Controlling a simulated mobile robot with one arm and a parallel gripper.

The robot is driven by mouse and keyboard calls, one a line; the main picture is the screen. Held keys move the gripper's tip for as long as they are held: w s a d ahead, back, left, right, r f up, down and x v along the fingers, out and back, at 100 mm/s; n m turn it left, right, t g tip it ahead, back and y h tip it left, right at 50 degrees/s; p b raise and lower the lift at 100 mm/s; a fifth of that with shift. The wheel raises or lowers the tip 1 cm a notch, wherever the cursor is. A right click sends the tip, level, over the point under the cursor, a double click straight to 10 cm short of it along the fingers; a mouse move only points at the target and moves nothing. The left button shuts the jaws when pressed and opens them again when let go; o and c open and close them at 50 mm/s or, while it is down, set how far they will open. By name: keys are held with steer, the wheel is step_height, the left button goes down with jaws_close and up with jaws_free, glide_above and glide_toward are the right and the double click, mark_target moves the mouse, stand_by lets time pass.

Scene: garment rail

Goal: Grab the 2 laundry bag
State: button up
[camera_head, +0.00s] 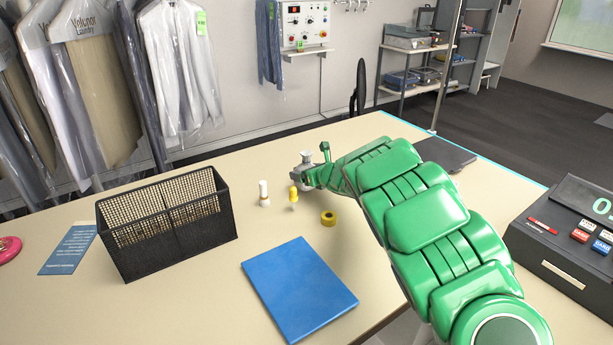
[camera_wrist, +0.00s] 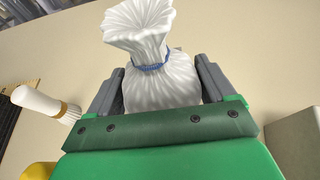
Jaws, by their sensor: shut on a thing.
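A small white laundry bag (camera_wrist: 150,90), gathered at the neck with a blue tie, stands between the two grey fingers of my gripper (camera_wrist: 160,78) in the wrist view. The fingers are shut on its body from both sides, and its ruffled top flares out above the tie. In the head view, the bag's pale top (camera_head: 307,157) shows just beyond my gripper (camera_head: 304,174), low over the counter, and my green arm hides part of the area. I cannot tell whether the bag touches the counter. I see only one such bag.
On the beige counter (camera_head: 200,285) are a black mesh basket (camera_head: 170,222), a blue folder (camera_head: 298,288), a yellow tape roll (camera_head: 328,218), a white brush (camera_head: 264,193) and a yellow-topped item (camera_head: 293,196). A cash register (camera_head: 565,255) stands at right. Bagged garments (camera_head: 180,70) hang behind.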

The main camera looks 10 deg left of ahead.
mark_target(307, 165)
step_height(307, 165, up, 2)
steer(key=shift+r, duration=0.1)
steer(key=shift+s+d+r, duration=0.15)
steer(key=shift+s+r, duration=0.3)
steer(key=shift+r, duration=0.05)
steer(key=s+d+r, duration=0.4)
steer(key=s+r, duration=0.4)
steer(key=s, duration=0.4)
steer(key=shift+d+r, duration=0.35)
steer(key=shift+r, duration=0.05)
